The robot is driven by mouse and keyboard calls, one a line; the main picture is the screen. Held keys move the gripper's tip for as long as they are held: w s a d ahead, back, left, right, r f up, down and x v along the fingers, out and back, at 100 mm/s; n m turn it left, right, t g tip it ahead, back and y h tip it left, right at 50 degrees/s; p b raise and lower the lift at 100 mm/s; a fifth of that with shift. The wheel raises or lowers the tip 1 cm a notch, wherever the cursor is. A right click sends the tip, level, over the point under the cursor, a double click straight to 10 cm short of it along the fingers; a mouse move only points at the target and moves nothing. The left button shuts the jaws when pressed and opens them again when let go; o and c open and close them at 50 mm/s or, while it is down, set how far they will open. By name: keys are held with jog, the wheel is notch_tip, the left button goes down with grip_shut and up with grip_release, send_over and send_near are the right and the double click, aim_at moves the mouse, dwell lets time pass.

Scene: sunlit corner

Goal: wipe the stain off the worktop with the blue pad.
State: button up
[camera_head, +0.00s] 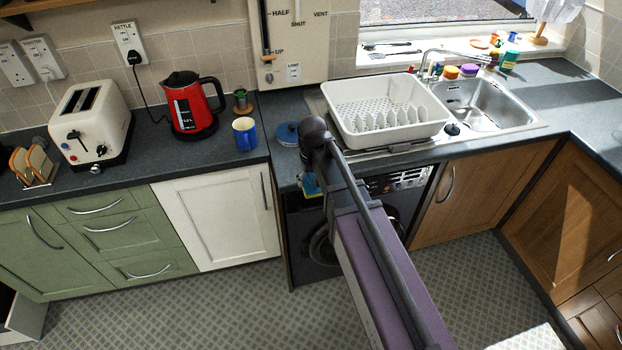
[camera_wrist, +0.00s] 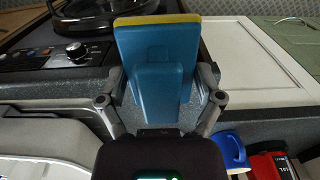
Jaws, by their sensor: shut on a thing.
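My gripper (camera_wrist: 160,92) is shut on the blue pad (camera_wrist: 155,55), a blue block with a handle-like part and a yellow layer along its far edge. Its two fingers sit on either side of the pad. In the head view only a small blue and yellow piece of the pad (camera_head: 310,186) shows beside my arm, near the worktop's front edge above the dark washing machine. The grey speckled worktop (camera_head: 285,170) runs under my arm. I cannot make out a stain in either view; my arm and the pad hide part of the worktop. Whether the pad touches the worktop is unclear.
A white dish rack (camera_head: 385,135) stands right of my arm, beside the sink (camera_head: 480,105). A blue round object (camera_head: 288,133) lies just left of my wrist. A blue mug (camera_head: 245,134), red kettle (camera_head: 193,105) and toaster (camera_head: 90,120) stand farther left.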

jog(key=o, duration=0.6)
jog(key=c, duration=0.5)
jog(key=shift+o, duration=0.2)
jog(key=shift+s, duration=0.1)
